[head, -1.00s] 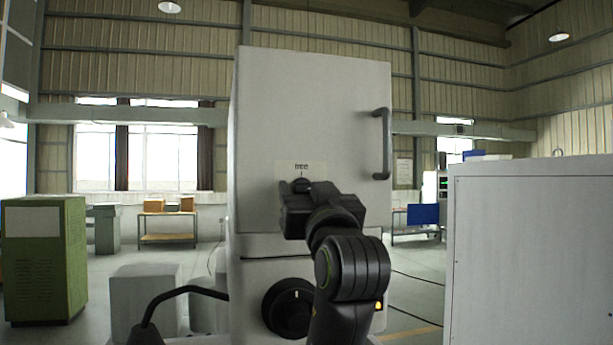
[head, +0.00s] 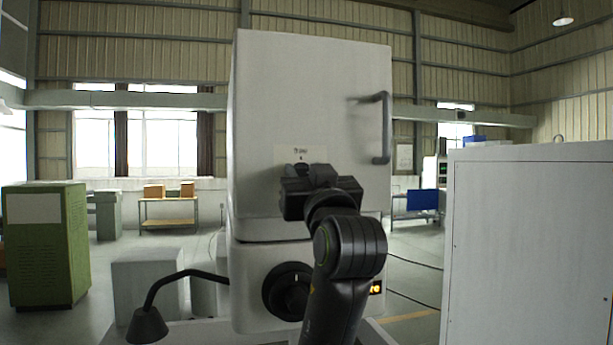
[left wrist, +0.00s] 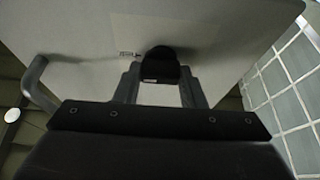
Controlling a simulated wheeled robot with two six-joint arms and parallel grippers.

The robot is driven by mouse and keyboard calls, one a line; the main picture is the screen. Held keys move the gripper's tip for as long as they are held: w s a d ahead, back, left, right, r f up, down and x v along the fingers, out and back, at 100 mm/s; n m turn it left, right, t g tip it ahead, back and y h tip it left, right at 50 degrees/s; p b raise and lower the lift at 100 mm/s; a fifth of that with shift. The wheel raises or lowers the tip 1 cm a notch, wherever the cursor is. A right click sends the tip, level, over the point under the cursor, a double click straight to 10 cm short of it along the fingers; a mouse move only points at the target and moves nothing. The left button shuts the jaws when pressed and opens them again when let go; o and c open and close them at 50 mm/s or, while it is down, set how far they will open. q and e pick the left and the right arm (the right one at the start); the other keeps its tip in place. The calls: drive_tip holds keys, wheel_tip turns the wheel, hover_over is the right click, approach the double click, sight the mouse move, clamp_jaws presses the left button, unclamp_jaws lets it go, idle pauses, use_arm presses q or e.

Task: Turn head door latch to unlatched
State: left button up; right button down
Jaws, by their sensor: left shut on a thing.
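The head door (head: 310,95) is a large pale grey panel, closed, with a grey bar handle (head: 382,128) at its right side. The head door latch (head: 302,168) is a small black knob low on the door, under a white label with small, blurred text. My left gripper (head: 312,174) is at the latch and hides most of it in the head view. In the left wrist view, the black latch knob (left wrist: 161,62) sits between the two fingers of my left gripper (left wrist: 160,88), which is shut on it. The latch's exact angle is hard to read. My right gripper is out of view.
Below the door is a black round dial (head: 284,290) on the machine's lower body. A black bent-arm lamp (head: 148,325) stands at lower left. A white cabinet (head: 530,240) fills the right side; a green cabinet (head: 45,245) stands at far left.

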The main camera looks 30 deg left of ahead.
use_arm(q)
drive_tip(key=n+g+b, duration=0.1)
drive_tip(key=n+b, duration=0.1)
drive_tip(key=n, duration=0.2)
drive_tip(key=n+g+y+b, duration=0.1)
drive_tip(key=n+g+b, duration=0.1)
drive_tip(key=n, duration=0.2)
drive_tip(key=n+g+y+b, duration=0.1)
drive_tip(key=n+g+b, duration=0.1)
drive_tip(key=n, duration=0.1)
drive_tip(key=shift+n+b, duration=0.35)
drive_tip(key=shift+n, duration=0.05)
drive_tip(key=shift+n+g, duration=0.8)
drive_tip(key=shift+n, duration=0.4)
drive_tip(key=n+g, duration=0.1)
drive_tip(key=n, duration=0.2)
drive_tip(key=shift+r+h+b, duration=0.1)
drive_tip(key=shift+h+b, duration=0.2)
drive_tip(key=shift+b, duration=0.05)
drive_tip(key=n+g+h, duration=0.1)
drive_tip(key=n, duration=0.3)
drive_tip(key=shift+w+n, duration=0.1)
drive_tip(key=shift+n, duration=0.3)
drive_tip(key=shift+p, duration=0.3)
